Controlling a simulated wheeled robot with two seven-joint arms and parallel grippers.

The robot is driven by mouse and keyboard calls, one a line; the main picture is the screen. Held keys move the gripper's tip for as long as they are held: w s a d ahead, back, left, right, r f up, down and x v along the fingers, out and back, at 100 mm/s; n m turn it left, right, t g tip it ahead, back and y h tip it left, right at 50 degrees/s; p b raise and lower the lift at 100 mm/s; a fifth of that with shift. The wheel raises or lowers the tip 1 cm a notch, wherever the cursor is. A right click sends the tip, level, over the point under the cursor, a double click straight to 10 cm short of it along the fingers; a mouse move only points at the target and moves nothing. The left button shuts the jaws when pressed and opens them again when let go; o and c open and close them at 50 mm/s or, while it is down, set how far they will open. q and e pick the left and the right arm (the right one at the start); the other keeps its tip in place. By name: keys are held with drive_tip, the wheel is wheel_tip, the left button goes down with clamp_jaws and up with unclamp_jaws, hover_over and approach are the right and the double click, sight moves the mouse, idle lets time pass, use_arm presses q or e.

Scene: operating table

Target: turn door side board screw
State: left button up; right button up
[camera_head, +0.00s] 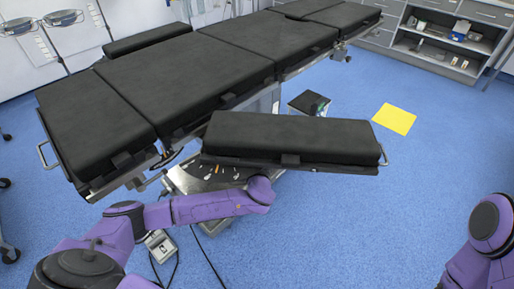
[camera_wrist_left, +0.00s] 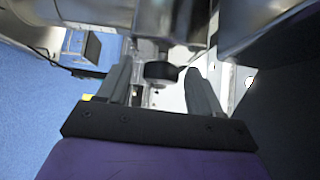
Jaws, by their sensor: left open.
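The door side board (camera_head: 290,136) is a long black pad at the near side of the operating table (camera_head: 185,85). A small dark knob, which looks like the screw (camera_wrist_left: 161,71), shows in the left wrist view among metal parts. My left gripper (camera_wrist_left: 159,76) is open, with one finger on each side of the knob. I cannot tell whether the fingers touch it. In the head view my left arm reaches under the board's near edge, and the board hides the gripper. My right arm shows at the lower right, with its gripper out of frame.
The metal table base (camera_head: 200,180) with small items on it lies beneath the board. A pedal box (camera_head: 160,245) with cables is on the floor. A yellow sheet (camera_head: 394,118) lies on the floor at right. Blue floor is free at the right.

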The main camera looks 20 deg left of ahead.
use_arm(q)
drive_tip(key=c, duration=1.1)
drive_tip(key=shift+o, duration=0.2)
drive_tip(key=shift+f, duration=0.1)
